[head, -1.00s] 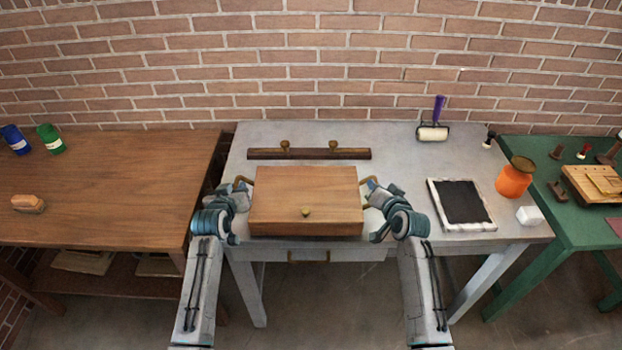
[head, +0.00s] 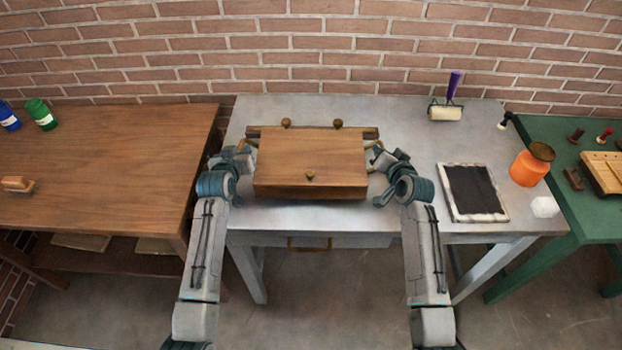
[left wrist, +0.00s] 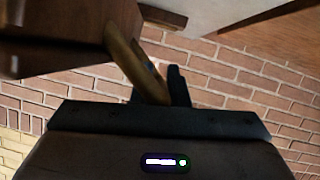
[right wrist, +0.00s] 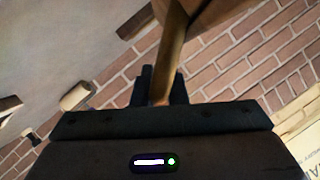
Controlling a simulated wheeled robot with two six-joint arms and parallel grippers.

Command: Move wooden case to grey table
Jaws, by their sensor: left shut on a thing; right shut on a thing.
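The wooden case (head: 310,160) is over the grey table (head: 400,120), level, with its small knob facing me. Whether it touches the tabletop is hard to tell. My left gripper (head: 243,150) is shut on the case's left handle, which shows as a wooden bar in the left wrist view (left wrist: 135,65). My right gripper (head: 378,155) is shut on the right handle, which shows in the right wrist view (right wrist: 170,50). The case partly hides a dark wooden bar with two knobs (head: 338,124) behind it.
On the grey table's right are an ink slab (head: 472,190), a roller (head: 446,110), an orange jar (head: 532,165) and a white block (head: 545,206). A brown table (head: 110,160) stands at left, a green table (head: 550,140) at right. A brick wall is behind.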

